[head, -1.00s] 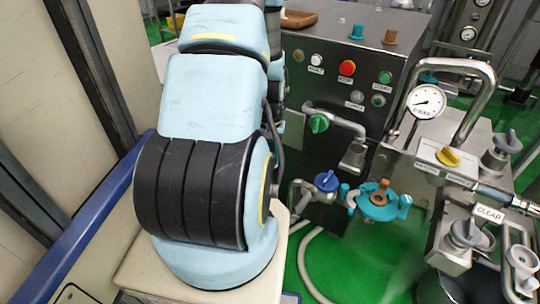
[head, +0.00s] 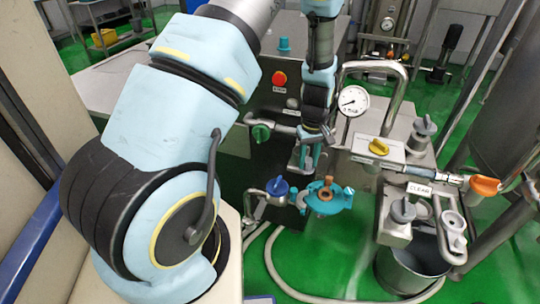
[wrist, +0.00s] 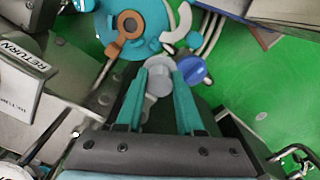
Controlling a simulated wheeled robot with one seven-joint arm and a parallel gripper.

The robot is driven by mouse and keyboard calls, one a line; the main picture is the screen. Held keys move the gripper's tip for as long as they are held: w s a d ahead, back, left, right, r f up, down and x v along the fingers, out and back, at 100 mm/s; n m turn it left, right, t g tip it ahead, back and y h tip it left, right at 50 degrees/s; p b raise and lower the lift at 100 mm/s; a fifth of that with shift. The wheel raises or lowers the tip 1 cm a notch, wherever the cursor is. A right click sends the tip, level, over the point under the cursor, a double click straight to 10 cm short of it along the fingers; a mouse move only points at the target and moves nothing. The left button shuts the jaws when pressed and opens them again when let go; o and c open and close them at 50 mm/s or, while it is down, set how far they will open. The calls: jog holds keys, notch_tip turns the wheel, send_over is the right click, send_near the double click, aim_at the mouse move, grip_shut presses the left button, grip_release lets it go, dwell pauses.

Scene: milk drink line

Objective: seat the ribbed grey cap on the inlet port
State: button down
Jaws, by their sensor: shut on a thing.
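My gripper (wrist: 160,68) has teal fingers and is shut on a small grey cap (wrist: 158,82) in the wrist view. Its ribs are too small to make out. In the head view my gripper (head: 306,166) points down in front of the steel cabinet, above and slightly left of a teal fitting (head: 338,203) with an orange-brown ring (head: 325,193). In the wrist view this ring (wrist: 129,25) lies ahead and left of the fingertips, apart from the cap. A blue knob (wrist: 191,70) is just beyond the fingertips, to the right. No label names the inlet port, so I cannot tell which fitting it is.
The steel cabinet (head: 262,95) with buttons stands behind my gripper. A gauge (head: 353,100), a bent pipe (head: 400,85) and a yellow-handled valve box (head: 378,150) crowd the right. Grey knobs (head: 403,210) and a drum (head: 415,268) stand farther right. A hose lies on the green floor.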

jog(key=s+d+r, duration=0.1)
jog(key=s+d, duration=0.3)
jog(key=d, duration=0.3)
jog(key=shift+w+a+f+b, duration=0.15)
jog(key=shift+f+b, duration=1.2)
jog(key=shift+f, duration=0.8)
jog(key=shift+a+f+b, duration=0.15)
jog(key=shift+f+b, duration=1.2)
jog(key=shift+f, duration=0.75)
jog(key=shift+f+b, duration=0.3)
jog(key=shift+f, duration=0.15)
jog(key=shift+c, duration=2.2)
grip_release()
notch_tip(320, 180, up, 11)
jog(key=b, duration=0.2)
